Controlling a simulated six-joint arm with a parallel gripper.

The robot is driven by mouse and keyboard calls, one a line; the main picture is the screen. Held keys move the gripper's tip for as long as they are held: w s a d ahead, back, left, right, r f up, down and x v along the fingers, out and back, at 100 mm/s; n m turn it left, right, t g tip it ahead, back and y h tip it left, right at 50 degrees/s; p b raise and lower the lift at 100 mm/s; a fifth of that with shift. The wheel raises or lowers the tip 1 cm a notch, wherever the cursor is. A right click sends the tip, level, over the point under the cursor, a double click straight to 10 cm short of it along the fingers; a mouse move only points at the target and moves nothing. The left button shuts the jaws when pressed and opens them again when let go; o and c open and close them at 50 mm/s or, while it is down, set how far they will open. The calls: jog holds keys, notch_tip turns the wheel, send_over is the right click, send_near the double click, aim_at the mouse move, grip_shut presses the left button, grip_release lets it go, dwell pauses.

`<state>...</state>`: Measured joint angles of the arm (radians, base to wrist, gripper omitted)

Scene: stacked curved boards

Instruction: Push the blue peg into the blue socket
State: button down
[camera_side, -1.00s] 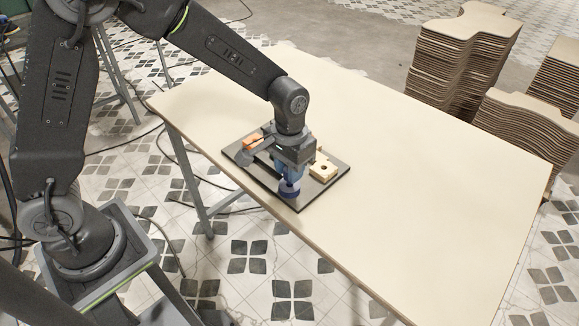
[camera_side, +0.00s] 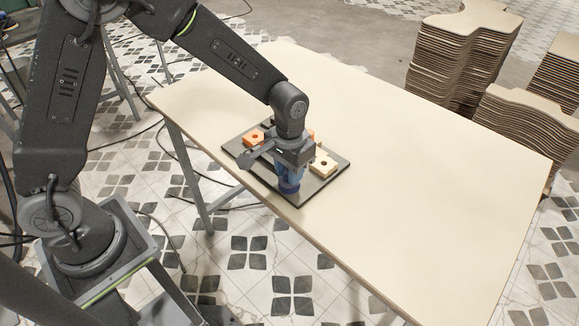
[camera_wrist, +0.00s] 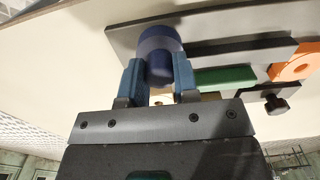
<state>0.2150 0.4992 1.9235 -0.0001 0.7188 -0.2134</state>
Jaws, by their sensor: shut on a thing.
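My gripper (camera_side: 289,178) is low over the near corner of a dark board on the table. In the wrist view its two blue fingers (camera_wrist: 159,78) are shut on the dark blue peg (camera_wrist: 159,69). A wider dark blue round part, which looks like the blue socket (camera_wrist: 160,36), lies just beyond the peg and in line with it. In the side view, blue parts overlap below my gripper. I cannot tell how deep the peg sits in the socket.
The dark board (camera_side: 329,183) also carries a cream block with a hole (camera_side: 324,164) and an orange block with a hole (camera_side: 253,139). A green block (camera_wrist: 225,78) shows in the wrist view. The table's right side (camera_side: 440,190) is clear. Stacked curved boards (camera_side: 455,65) stand beyond it.

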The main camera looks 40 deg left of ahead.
jog(key=shift+f, duration=0.2)
jog(key=c, duration=0.8)
grip_release()
jog(key=shift+r, duration=0.1)
notch_tip(320, 180, up, 14)
jog(key=shift+f, duration=0.15)
